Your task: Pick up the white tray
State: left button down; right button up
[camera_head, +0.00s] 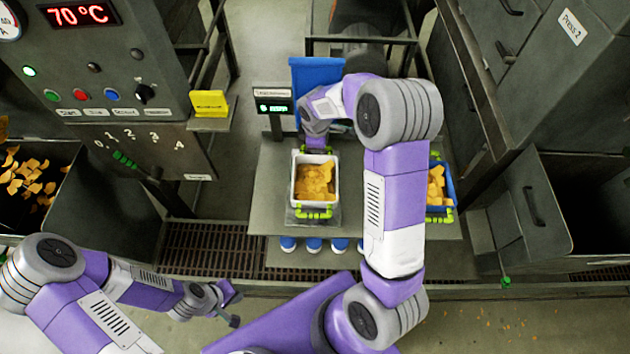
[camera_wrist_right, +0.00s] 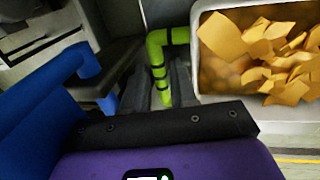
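The white tray (camera_head: 294,184) holds orange chips and sits on the table's weighing plate, with a green handle (camera_head: 314,213) at its near side and another at its far side. My right arm reaches over the table, and its gripper (camera_head: 317,148) is at the far handle, partly hidden by its own wrist. In the right wrist view the tray (camera_wrist_right: 196,55) is at upper right. The green handle (camera_wrist_right: 158,62) runs down to the dark fingers (camera_wrist_right: 178,85); whether they close on it is unclear. My left gripper (camera_head: 234,305) is open and empty, low and well away from the tray.
A blue tray (camera_head: 449,196) of chips stands right of the white tray, partly behind my right arm. A small display (camera_head: 273,107) and blue panel (camera_head: 317,72) stand behind it. The control cabinet (camera_head: 100,90) is at left; grey cabinets (camera_head: 560,90) are at right.

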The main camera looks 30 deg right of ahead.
jog(key=shift+c, duration=0.2)
grip_shut()
jog(key=shift+r, duration=0.2)
